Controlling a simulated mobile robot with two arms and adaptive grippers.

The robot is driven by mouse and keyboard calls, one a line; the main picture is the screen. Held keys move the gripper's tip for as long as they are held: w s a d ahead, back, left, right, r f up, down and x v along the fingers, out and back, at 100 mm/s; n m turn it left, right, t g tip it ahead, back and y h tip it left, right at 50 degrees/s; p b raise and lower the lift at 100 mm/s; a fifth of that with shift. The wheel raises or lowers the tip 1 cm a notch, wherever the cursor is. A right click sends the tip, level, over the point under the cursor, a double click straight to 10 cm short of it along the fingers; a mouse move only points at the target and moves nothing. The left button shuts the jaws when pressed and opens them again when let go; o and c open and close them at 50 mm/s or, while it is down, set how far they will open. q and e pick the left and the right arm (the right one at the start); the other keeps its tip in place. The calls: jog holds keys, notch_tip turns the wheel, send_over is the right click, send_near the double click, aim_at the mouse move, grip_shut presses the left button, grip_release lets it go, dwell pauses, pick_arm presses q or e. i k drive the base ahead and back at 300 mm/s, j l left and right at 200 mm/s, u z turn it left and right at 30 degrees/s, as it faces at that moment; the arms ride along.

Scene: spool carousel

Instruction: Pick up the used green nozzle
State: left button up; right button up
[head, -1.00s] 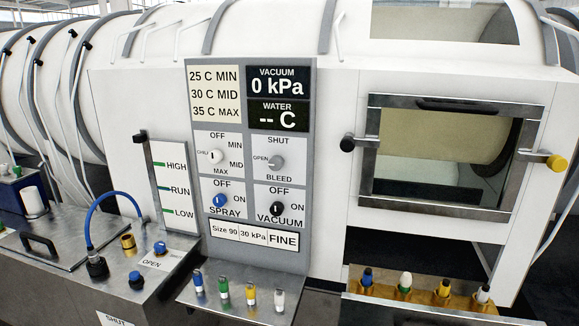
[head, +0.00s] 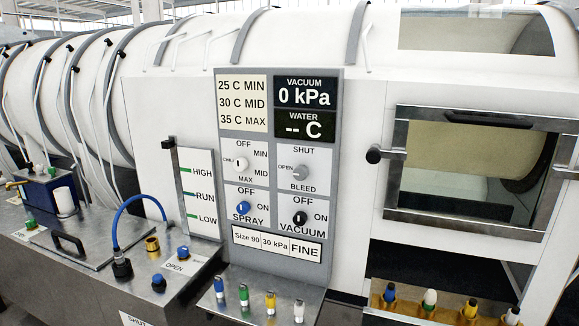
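A green nozzle (head: 243,297) with a metal tip stands upright on the metal shelf (head: 250,316) under the control panel, between a blue nozzle (head: 218,291) and a yellow nozzle (head: 270,303). A white nozzle (head: 299,311) stands at the right of this row. At the lower right, a brass rack (head: 408,308) holds several more pieces, one with a white top and a green lower part (head: 429,302). I cannot tell which green one is used. Neither of my grippers shows in the head view.
The control panel (head: 280,160) stands on the white tank behind the shelf. A framed window (head: 470,222) is at the right. A metal counter (head: 105,285) at the left carries a blue hose (head: 125,215), a dark handle (head: 68,243) and a small green knob (head: 30,222).

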aim_at(429, 297)
jog(key=z, duration=1.25)
